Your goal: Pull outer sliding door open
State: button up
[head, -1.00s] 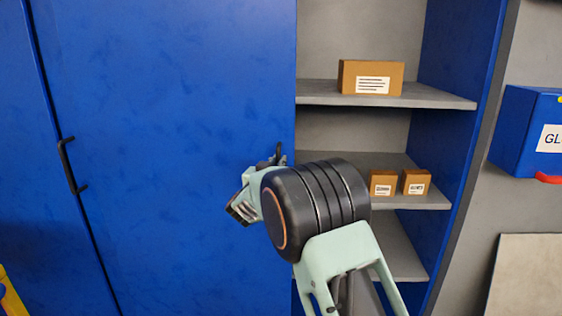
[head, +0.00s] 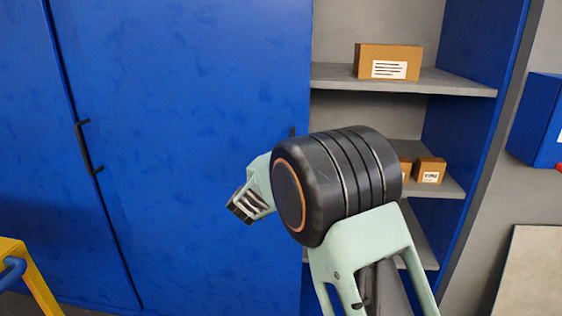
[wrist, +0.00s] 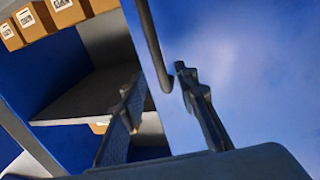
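The blue outer sliding door (head: 200,80) covers the left and middle of the cabinet in the head view, its right edge next to open shelves. A dark bar handle (head: 292,131) shows near that edge, mostly hidden behind my wrist. In the wrist view, the dark handle (wrist: 150,40) comes down from the top, and its bent lower end lies between the fingertips of my gripper (wrist: 157,73). The fingers stand apart with gaps beside the bar; I cannot tell if either touches it.
Another black handle (head: 88,147) stands near the door seam at left. Shelves at right hold a large carton (head: 388,62) and small cartons (head: 430,170). A blue bin (head: 537,120) hangs at far right. A yellow frame (head: 30,275) stands at lower left.

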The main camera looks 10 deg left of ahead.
jog(key=s, duration=0.6)
jog(key=shift+a, duration=0.45)
